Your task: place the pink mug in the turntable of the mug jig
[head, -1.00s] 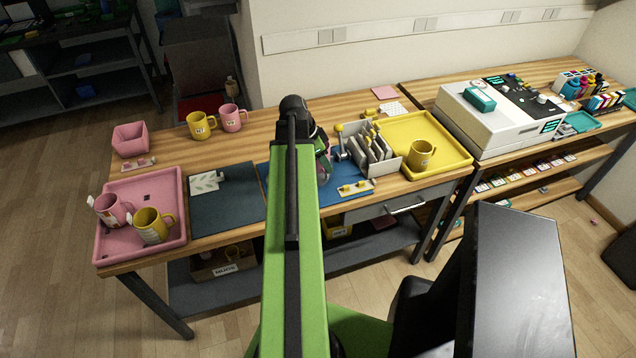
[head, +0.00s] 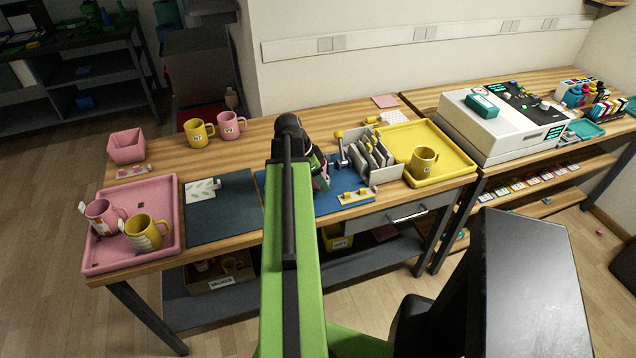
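My green arm reaches over the blue mat (head: 348,203), and its dark wrist hides most of what lies beyond. A small part of my gripper (head: 316,160) shows at the arm's right side; its fingers cannot be made out. Another pink mug (head: 229,127) stands upright at the back, and one (head: 103,217) sits in the pink tray (head: 168,240).
Yellow mugs stand at the back (head: 196,134), in the pink tray (head: 143,235) and in the yellow tray (head: 450,160). A rack of grey plates (head: 375,160) stands close right of the jig. The dark mat (head: 222,215) is mostly clear. A white machine (head: 500,125) stands at right.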

